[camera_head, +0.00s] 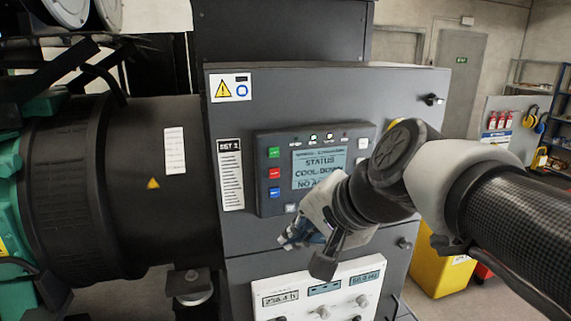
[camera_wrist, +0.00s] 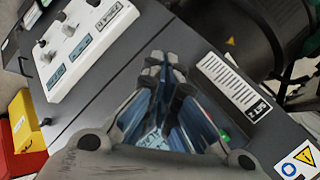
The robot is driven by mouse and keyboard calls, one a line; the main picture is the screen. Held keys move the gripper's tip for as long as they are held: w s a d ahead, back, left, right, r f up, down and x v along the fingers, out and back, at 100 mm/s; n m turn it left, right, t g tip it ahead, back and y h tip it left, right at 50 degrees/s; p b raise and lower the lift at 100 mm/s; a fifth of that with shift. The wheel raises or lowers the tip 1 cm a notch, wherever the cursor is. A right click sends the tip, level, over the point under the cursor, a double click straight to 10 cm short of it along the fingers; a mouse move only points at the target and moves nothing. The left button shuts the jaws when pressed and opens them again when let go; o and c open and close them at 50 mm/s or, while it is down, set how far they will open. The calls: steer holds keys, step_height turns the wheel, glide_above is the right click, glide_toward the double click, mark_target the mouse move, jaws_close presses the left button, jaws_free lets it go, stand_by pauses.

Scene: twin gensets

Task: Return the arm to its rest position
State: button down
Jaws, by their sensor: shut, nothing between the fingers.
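My gripper (camera_head: 292,238) is in front of the genset's grey control cabinet (camera_head: 270,110), low at the left of the control panel (camera_head: 270,147). My arm comes in from the right and covers the lower right of that panel. The panel's screen (camera_head: 318,165) reads "STATUS COOL-DOWN", with a last line partly hidden. Green, red and blue buttons line its left side. In the wrist view my gripper (camera_wrist: 163,65) has its fingertips together with nothing between them. I cannot tell whether the fingers touch the cabinet.
A lower white panel (camera_head: 330,290) with meters and knobs sits below my gripper. A black generator housing (camera_head: 125,190) stands at the left. Open floor shows behind the cabinet.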

steer(key=s+d+f+n+g+h+b, duration=0.1)
steer(key=s+d+f+b, duration=0.3)
steer(key=f, duration=0.6)
steer(key=s+d+f+n+h+b, duration=0.2)
steer(key=s+d+f+n+b, duration=0.1)
steer(key=s+f, duration=0.6)
steer(key=s+d+f+n+g+h+b, duration=0.1)
steer(key=s+d+f+b, duration=0.4)
steer(key=f, duration=0.6)
steer(key=shift+s+d+n+g+h+b, duration=0.2)
steer(key=shift+s+n+g+h+b, duration=0.1)
steer(key=shift+s+n+h+b, duration=0.5)
stand_by(4.2)
